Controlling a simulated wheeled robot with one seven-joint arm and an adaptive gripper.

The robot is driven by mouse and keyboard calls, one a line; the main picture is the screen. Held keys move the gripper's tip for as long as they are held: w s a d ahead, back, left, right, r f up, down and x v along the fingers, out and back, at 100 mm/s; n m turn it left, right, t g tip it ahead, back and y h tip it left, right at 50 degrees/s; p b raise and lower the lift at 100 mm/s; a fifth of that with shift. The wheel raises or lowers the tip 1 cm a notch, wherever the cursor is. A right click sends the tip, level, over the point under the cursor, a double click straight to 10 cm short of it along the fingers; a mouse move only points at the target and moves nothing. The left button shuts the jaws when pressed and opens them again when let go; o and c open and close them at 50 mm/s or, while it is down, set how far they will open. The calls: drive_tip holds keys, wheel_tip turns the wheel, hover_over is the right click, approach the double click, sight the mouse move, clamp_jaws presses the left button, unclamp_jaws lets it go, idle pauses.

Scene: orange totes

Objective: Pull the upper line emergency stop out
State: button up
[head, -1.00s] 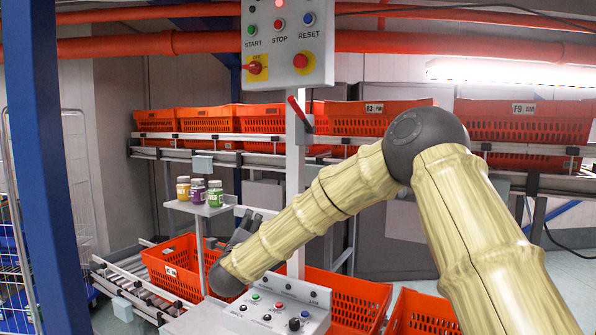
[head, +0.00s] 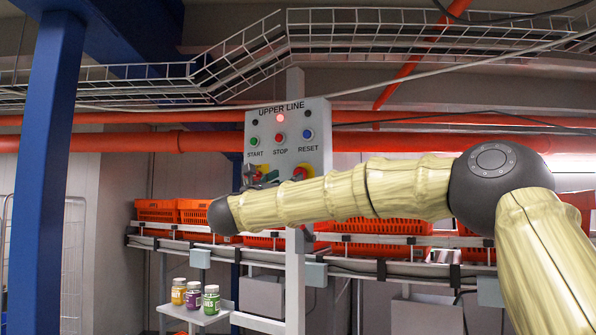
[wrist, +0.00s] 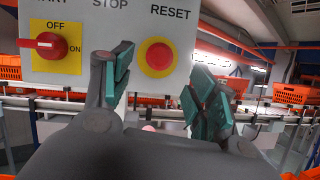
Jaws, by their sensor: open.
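The grey UPPER LINE panel (head: 288,133) stands on a post in the head view. Its emergency stop (head: 303,171) is a red button on a yellow disc, partly covered by my arm. In the wrist view the emergency stop (wrist: 160,56) shows whole, ahead of and between the fingers. My gripper (wrist: 164,82) is open, with a teal-padded finger on either side and nothing between the pads. The fingers appear short of the button, apart from it. In the head view my arm hides most of the gripper; bits of teal show beside the panel's lower left.
A red OFF/ON rotary switch (wrist: 46,45) sits left of the emergency stop. Above are START (head: 255,141), STOP (head: 280,136) and RESET (head: 308,134) buttons and a lit red lamp (head: 280,118). Orange totes (head: 375,239) line a conveyor behind. Three jars stand on a small shelf (head: 205,317).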

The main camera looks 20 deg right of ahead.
drive_tip(key=p+x, duration=0.2)
drive_tip(key=x, duration=0.3)
drive_tip(key=shift+r+p, duration=0.2)
drive_tip(key=shift+p, duration=0.1)
drive_tip(key=shift+p+x, duration=0.45)
drive_tip(key=shift+x, duration=0.55)
drive_tip(key=shift+f, duration=0.15)
clamp_jaws()
